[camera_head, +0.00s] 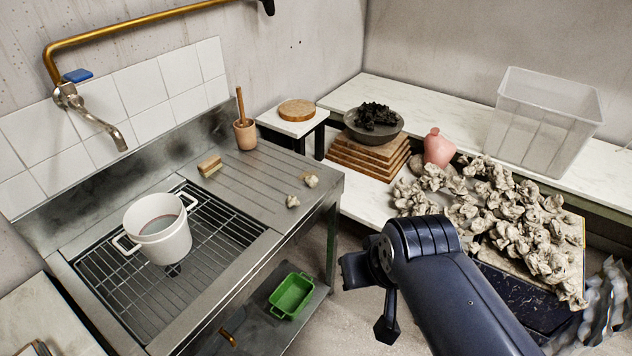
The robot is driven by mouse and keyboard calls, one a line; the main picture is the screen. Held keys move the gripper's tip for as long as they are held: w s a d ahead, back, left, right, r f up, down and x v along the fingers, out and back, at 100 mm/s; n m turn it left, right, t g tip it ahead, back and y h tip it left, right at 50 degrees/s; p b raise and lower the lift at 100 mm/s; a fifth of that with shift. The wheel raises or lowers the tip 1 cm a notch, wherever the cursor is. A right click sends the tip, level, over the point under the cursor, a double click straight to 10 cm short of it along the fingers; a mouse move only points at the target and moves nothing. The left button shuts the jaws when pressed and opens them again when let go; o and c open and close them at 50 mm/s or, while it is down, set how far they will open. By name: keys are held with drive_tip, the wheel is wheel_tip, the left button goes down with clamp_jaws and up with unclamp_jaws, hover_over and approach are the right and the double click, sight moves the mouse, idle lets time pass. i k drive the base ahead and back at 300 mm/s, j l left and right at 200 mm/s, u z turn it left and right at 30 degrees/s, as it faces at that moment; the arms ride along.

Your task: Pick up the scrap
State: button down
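Two small pale lumps of clay scrap lie apart on the steel drainboard near its right edge, one scrap (293,201) nearer the front and another (311,180) behind it. The farther one touches or sits beside a small tan bit. A large heap of similar grey clay lumps (490,210) covers a board on the right. My gripper (368,300) is in front of the counter's right end, over the floor. Its two dark fingers stand apart with floor visible between them, and I see nothing held. It is clear of the scraps.
A white two-handled pot (160,228) stands on the sink grate. A wooden block (210,166) and a cup with a wooden tool (245,133) are on the drainboard. A green tray (291,296) sits on the lower shelf. A pink vase (438,148) and clear bin (545,122) stand behind.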

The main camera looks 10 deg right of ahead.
sight(311, 180)
drive_tip(key=i+l+u, duration=0.2)
drive_tip(key=i, duration=0.3)
drive_tip(key=i+u, duration=0.2)
drive_tip(key=i, duration=0.35)
